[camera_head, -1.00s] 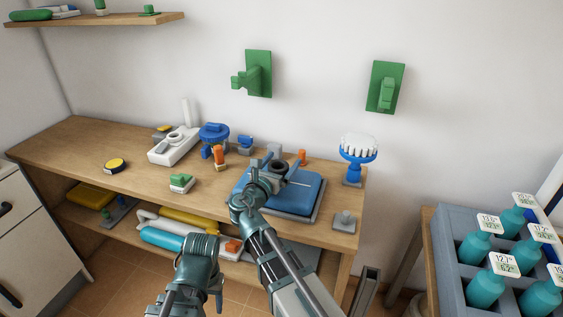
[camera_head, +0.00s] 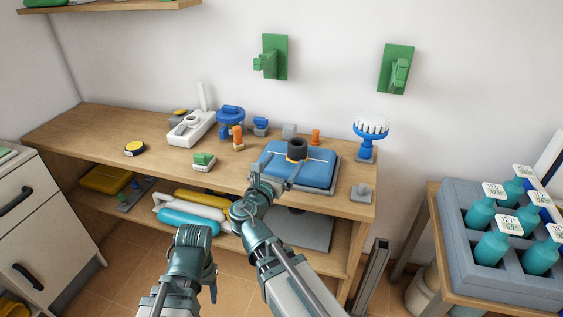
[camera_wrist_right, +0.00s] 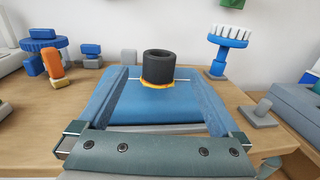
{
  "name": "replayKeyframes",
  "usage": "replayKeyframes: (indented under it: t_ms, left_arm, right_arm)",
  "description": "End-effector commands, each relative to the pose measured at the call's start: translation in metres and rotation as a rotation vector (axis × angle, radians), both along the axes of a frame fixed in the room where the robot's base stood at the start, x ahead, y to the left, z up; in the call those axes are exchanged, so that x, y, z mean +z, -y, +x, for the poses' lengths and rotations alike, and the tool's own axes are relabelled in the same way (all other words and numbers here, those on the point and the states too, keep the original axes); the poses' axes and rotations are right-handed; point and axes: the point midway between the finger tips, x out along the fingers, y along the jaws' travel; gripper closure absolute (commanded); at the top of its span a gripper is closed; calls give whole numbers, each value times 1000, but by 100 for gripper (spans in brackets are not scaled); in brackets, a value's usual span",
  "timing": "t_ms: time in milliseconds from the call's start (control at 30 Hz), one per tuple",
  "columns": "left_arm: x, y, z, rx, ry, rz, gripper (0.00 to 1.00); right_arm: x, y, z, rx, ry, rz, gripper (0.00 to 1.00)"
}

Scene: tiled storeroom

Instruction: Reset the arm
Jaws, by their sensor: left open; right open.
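My right gripper (camera_head: 273,178) is open and empty at the front edge of the wooden workbench (camera_head: 110,135). In the right wrist view its two fingers (camera_wrist_right: 160,100) are spread wide. Beyond them a black cylinder (camera_head: 297,149) with an orange ring at its foot stands upright on a blue flat-topped case (camera_head: 318,166). The cylinder (camera_wrist_right: 159,67) is apart from the fingers. My left gripper (camera_head: 193,240) is low in front of the bench, over the floor; its jaws are open, though its fingers are hard to make out.
On the bench are a blue brush (camera_head: 369,137), a grey block with a knob (camera_head: 361,191), a green-topped block (camera_head: 204,161) and a yellow-black disc (camera_head: 135,148). A lower shelf holds a cyan cylinder (camera_head: 188,222). A grey crate (camera_head: 508,285) of teal bottles stands at right.

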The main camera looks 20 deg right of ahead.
Motion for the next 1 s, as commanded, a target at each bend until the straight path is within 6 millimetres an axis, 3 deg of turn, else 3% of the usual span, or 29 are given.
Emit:
replayKeyframes:
  t_ms: [433,533,667,767,867,1000]
  left_arm:
    - [1,0,0,0,0,0,44]
    - [12,0,0,0,0,0,44]
    - [49,0,0,0,0,0,44]
    - [86,0,0,0,0,0,44]
    - [119,0,0,0,0,0,44]
    - [162,0,0,1,0,0,44]
  right_arm:
    - [0,0,0,-1,1,4,0]
    - [4,1,-3,-17,21,77,0]
    - [6,2,-19,-107,102,384,0]
    - [0,-6,-40,-252,188,724,0]
    - [-10,-26,-66,-449,266,1042,0]
    - [-16,-67,-109,-792,350,1394,0]
